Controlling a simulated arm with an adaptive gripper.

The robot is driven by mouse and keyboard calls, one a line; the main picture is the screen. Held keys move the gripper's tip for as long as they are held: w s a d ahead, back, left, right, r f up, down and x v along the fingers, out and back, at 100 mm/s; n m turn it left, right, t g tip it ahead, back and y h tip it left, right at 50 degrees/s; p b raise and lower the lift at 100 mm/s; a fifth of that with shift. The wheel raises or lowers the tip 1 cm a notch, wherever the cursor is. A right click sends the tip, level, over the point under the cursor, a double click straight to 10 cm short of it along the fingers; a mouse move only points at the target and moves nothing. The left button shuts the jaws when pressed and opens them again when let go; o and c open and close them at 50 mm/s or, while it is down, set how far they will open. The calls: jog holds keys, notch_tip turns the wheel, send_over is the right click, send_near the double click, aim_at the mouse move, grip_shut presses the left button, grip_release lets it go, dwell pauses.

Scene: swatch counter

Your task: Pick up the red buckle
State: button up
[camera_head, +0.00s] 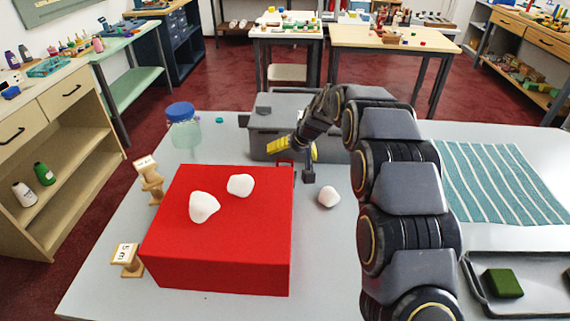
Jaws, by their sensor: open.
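A small red frame-like piece, which looks like the red buckle (285,162), shows just beyond the far right corner of the large red box (222,258). It is partly hidden, and I cannot tell what it rests on. My gripper (297,163) reaches down beside it, with a dark finger to its right and yellow parts above. The gripper is open, and the red piece appears close to its fingers; I cannot tell whether they touch.
White lumps (204,207) lie on the box, and another (328,197) lies on the counter. A grey bin (272,120) stands behind my gripper. A blue-lidded jar (184,130) is at the back left. A striped cloth (500,185) and dark tray (540,290) are right.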

aim_at(288, 160)
jog(key=x, duration=0.4)
jog(key=shift+s+f, duration=0.15)
jog(key=shift+s, duration=0.05)
jog(key=c, duration=0.8)
jog(key=shift+c, duration=0.4)
